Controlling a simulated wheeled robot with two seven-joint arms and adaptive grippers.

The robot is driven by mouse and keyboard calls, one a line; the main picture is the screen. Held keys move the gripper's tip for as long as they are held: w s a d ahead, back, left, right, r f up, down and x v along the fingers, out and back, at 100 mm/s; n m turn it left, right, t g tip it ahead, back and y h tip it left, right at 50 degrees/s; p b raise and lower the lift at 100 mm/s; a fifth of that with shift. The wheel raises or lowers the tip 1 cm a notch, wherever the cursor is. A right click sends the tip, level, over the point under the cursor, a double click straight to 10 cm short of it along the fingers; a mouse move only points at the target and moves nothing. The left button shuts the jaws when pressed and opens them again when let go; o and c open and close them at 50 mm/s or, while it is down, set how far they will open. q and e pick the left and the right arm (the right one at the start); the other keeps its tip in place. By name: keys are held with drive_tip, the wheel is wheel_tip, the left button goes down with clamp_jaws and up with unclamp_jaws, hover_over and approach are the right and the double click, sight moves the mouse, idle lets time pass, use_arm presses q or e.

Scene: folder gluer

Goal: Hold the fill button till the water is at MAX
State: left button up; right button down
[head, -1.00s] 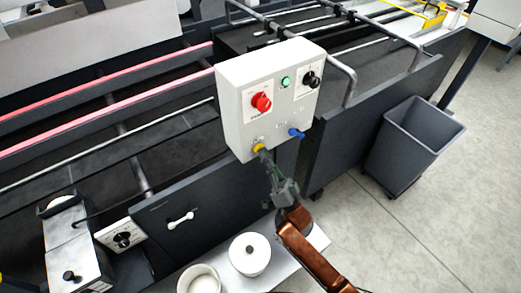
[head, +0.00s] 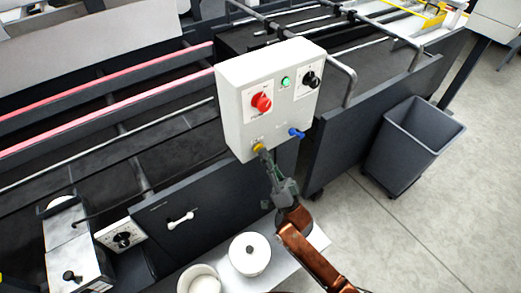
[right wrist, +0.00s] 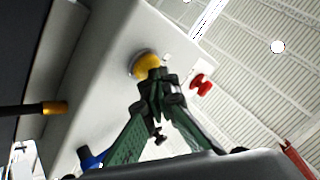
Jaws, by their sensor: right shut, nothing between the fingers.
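A white control box (head: 268,97) stands on the machine's side. It has a yellow button (head: 258,147) at its lower left, which also shows in the right wrist view (right wrist: 145,63). My right gripper (head: 265,155) is shut and empty, with its fingertips (right wrist: 158,76) at the yellow button. They seem to touch it; I cannot tell whether it is pressed in. The button's label is too small to read, so I cannot confirm it is the fill button. No water level or MAX mark can be made out. My left gripper is out of view.
The box also carries a red knob (head: 261,103), a green button (head: 285,82), a black knob (head: 311,79) and a blue part (head: 296,133). A white lidded pot (head: 249,254) stands below on a shelf. A grey bin (head: 412,145) stands right on open floor.

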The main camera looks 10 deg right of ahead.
drive_tip(key=shift+s, duration=0.1)
idle(0.7)
use_arm(q)
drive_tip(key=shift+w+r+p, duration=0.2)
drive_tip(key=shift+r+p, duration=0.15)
drive_tip(key=shift+p, duration=0.05)
use_arm(e)
drive_tip(key=shift+s+d, duration=0.3)
drive_tip(key=shift+s, duration=0.5)
use_arm(q)
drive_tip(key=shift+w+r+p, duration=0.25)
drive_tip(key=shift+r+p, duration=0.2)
drive_tip(key=shift+p, duration=0.05)
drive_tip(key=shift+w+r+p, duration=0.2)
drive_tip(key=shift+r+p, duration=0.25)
use_arm(e)
drive_tip(key=shift+s+d, duration=0.3)
drive_tip(key=shift+s, duration=0.5)
drive_tip(key=shift+s+d, duration=0.25)
drive_tip(key=shift+s, duration=0.5)
drive_tip(key=shift+s+d, duration=0.3)
drive_tip(key=shift+s, duration=0.5)
